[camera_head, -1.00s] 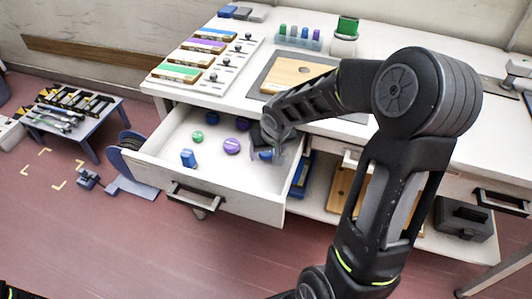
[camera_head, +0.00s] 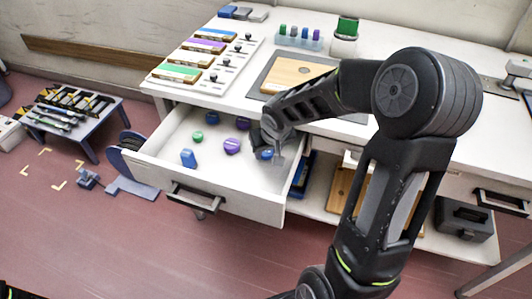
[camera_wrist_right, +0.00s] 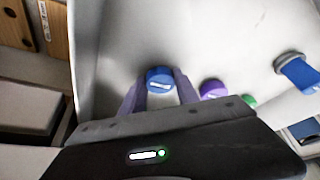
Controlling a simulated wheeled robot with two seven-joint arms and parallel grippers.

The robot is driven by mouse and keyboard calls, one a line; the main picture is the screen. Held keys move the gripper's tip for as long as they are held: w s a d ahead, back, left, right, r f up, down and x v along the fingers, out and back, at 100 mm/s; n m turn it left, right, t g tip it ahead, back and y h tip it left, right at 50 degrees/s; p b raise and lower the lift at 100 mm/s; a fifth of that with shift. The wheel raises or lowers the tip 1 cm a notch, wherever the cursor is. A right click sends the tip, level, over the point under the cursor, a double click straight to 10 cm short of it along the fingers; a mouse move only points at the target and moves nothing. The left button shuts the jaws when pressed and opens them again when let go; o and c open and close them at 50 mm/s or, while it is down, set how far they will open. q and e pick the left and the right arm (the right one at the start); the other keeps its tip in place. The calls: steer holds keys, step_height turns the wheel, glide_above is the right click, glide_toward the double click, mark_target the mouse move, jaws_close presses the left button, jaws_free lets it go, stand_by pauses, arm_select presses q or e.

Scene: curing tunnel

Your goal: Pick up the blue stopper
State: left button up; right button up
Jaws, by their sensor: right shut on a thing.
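The white drawer (camera_head: 235,193) is pulled open, with several small coloured pieces on its floor. My right gripper (camera_head: 271,155) reaches down into its right part and is shut on a blue stopper (camera_head: 265,154). In the right wrist view, this round blue stopper (camera_wrist_right: 159,79) sits between the two fingertips of my right gripper (camera_wrist_right: 160,88). Whether it touches the drawer floor I cannot tell. Another blue piece (camera_head: 188,158) is at the front left of the drawer, and one more round blue piece (camera_head: 212,117) is at the back. My left gripper is not in view.
Purple pieces (camera_head: 232,146) and a green piece (camera_head: 197,136) are in the drawer left of my right gripper. The drawer's walls enclose it closely on the right. The white worktop (camera_head: 330,55) above holds a wooden board (camera_head: 295,73) and a rack of coloured stoppers (camera_head: 299,40).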

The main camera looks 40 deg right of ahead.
mark_target(264, 153)
steer(key=shift+r, duration=0.2)
jaws_close()
steer(key=shift+r, duration=0.55)
steer(key=r, duration=0.5)
steer(key=shift+w+a+r+p, duration=0.25)
steer(key=shift+w+a+p, duration=0.05)
steer(key=shift+w+p, duration=0.1)
steer(key=w+a+b, duration=0.2)
steer(key=w+a, duration=0.8)
steer(key=w, duration=0.3)
steer(key=shift+w+a, duration=0.15)
steer(key=shift+a, duration=0.2)
